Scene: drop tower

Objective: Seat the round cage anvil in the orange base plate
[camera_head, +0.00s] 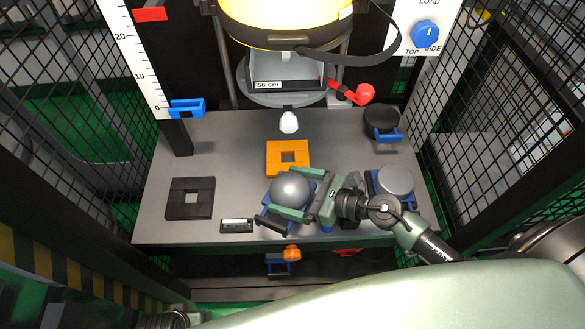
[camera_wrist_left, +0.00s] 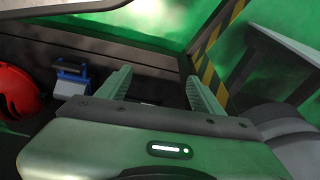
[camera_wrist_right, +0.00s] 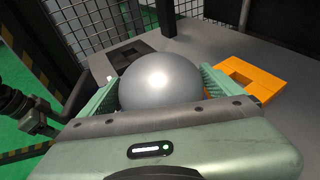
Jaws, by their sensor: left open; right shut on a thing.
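The round cage anvil (camera_head: 291,188), a smooth grey dome with blue parts under it, is between the fingers of my right gripper (camera_head: 290,205). The right gripper is shut on it; the dome also shows in the right wrist view (camera_wrist_right: 160,80). The orange base plate (camera_head: 274,149), flat with a square hole, lies on the table just behind the dome; its hole looks empty. It also shows at the right of the right wrist view (camera_wrist_right: 262,80). The anvil's underside is hidden, so its height above the table is unclear. My left gripper (camera_wrist_left: 155,92) is open and empty.
A black plate with a square hole (camera_head: 174,198) lies left. A grey cylinder (camera_head: 396,178) is right of my right gripper; a dark one (camera_head: 380,117) stands behind it. A small display (camera_head: 236,225) is at the front edge. The drop tower's yellow weight (camera_head: 285,30) hangs behind.

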